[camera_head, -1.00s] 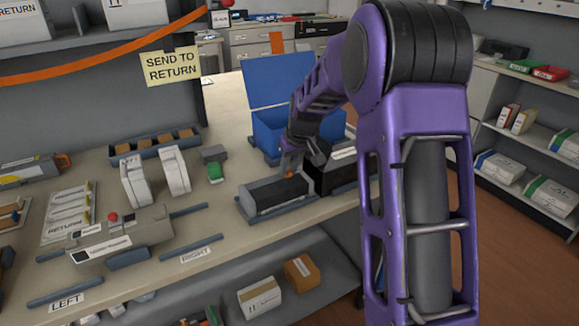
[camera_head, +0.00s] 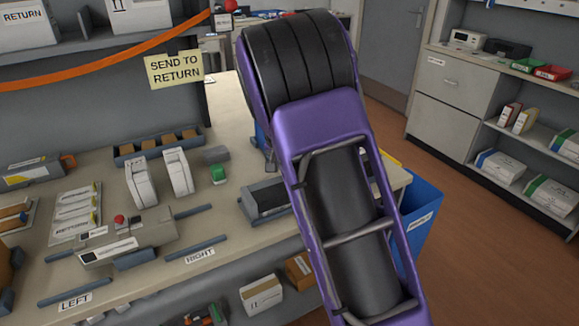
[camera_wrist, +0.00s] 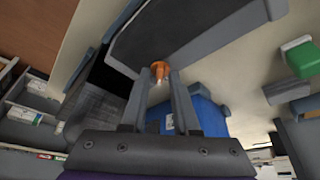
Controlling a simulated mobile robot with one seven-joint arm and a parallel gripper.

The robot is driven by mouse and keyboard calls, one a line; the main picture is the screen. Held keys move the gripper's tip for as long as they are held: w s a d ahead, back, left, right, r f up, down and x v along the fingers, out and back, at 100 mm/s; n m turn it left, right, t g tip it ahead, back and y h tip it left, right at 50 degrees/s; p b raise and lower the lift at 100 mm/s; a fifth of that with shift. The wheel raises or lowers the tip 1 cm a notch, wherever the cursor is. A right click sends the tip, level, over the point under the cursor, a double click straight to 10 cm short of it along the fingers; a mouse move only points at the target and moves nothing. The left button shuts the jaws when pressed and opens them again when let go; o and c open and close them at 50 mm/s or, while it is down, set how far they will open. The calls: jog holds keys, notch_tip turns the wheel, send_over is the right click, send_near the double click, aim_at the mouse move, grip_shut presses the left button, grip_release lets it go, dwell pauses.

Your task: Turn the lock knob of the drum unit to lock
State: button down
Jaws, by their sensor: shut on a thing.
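The drum unit (camera_head: 264,200), a dark block in a grey cradle, sits on the bench in the head view, its right part hidden behind my arm. In the wrist view its dark and grey body (camera_wrist: 195,38) spans the top. The orange lock knob (camera_wrist: 160,70) sits at its edge, between my fingertips. My gripper (camera_wrist: 160,82) is shut on the knob. The gripper is hidden behind my arm in the head view. Which way the knob points relative to any lock mark cannot be told.
A blue bin (camera_head: 424,205) stands at the bench's right end. A green-capped block (camera_head: 218,174), white cartridges (camera_head: 140,186) and a grey unit with a red knob (camera_head: 150,229) stand left of the drum unit. A shelf (camera_head: 515,150) is on the right.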

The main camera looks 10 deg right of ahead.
jog(key=m+p, duration=0.1)
jog(key=m, duration=0.1)
jog(key=m+g+h, duration=0.1)
jog(key=m, duration=0.1)
jog(key=shift+w+a+r+m+p, duration=0.1)
jog(key=shift+w+a+m+p, duration=0.05)
jog(key=shift+m+p, duration=0.2)
jog(key=shift+m+g+h+p, duration=0.55)
jog(key=shift+m+g, duration=0.25)
jog(key=shift+m, duration=0.85)
jog(key=shift+w, duration=0.1)
jog(key=c, duration=0.9)
grip_release()
jog(key=shift+c, duration=0.2)
jog(key=p+v, duration=0.1)
jog(key=v, duration=1.6)
jog(key=shift+r+p, duration=0.15)
jog(key=shift+p, duration=0.15)
